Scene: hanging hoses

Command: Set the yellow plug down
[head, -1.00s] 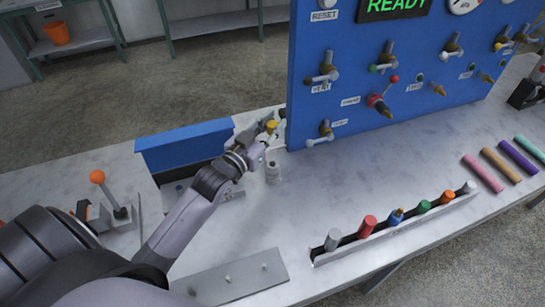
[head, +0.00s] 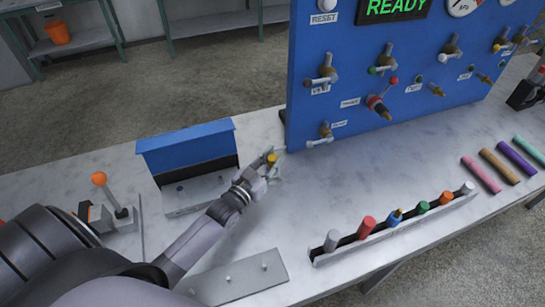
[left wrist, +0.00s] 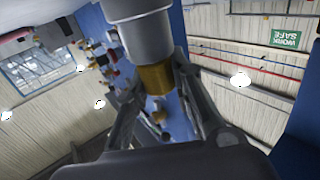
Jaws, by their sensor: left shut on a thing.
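The yellow plug (head: 271,158) is between the fingers of my left gripper (head: 268,167), seen as a small yellow end in the head view. In the left wrist view my left gripper (left wrist: 157,92) is shut on it, and the plug's yellow band (left wrist: 155,78) shows below a thick grey cylindrical part (left wrist: 140,38). The gripper is over the table, just in front of the blue panel's lower left corner. The gap between plug and tabletop cannot be judged. My right gripper is not in view.
The blue panel (head: 350,90) with valves stands behind right. A blue-lidded box (head: 187,145) is left of the gripper. A metal plate with pegs (head: 238,283) lies in front. A rack of coloured plugs (head: 335,254) is at the right front. The table (head: 320,195) between is clear.

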